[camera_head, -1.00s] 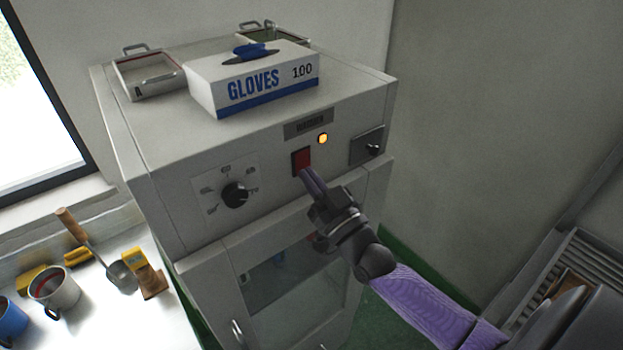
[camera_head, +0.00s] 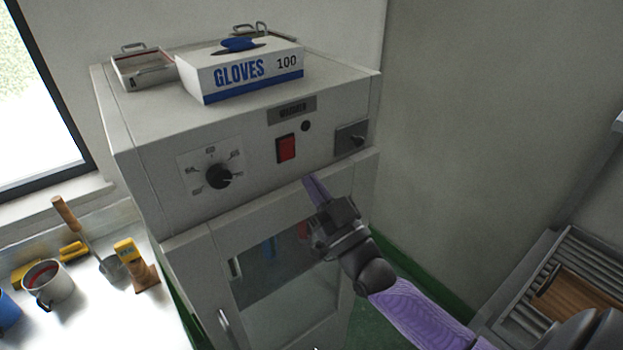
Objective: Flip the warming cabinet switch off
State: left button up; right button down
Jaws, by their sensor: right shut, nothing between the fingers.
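The warming cabinet (camera_head: 140,140) is a light grey box with a control panel across its upper front. Its red rocker switch (camera_head: 287,148) sits in a black frame near the middle of the panel. The round indicator lamp (camera_head: 306,126) at the switch's upper right is dark. My right gripper (camera_head: 313,183) is shut and empty, its purple fingertips below the switch near the panel's lower edge and apart from the switch. My left gripper is out of view.
A glove box (camera_head: 240,72) and metal trays (camera_head: 143,70) stand on the cabinet top. A black dial (camera_head: 218,176) is left of the switch, a small latch plate (camera_head: 351,137) right. A bench at the left holds a mug (camera_head: 50,285) and tools. A slatted rack (camera_head: 525,295) stands at right.

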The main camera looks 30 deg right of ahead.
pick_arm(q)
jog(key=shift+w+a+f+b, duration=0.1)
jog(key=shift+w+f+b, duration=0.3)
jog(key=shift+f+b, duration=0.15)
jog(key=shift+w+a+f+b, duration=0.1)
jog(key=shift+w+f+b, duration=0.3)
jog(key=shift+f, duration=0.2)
pick_arm(e)
jog(key=s+f, duration=0.5)
jog(key=f, duration=0.1)
jog(key=shift+d, duration=0.2)
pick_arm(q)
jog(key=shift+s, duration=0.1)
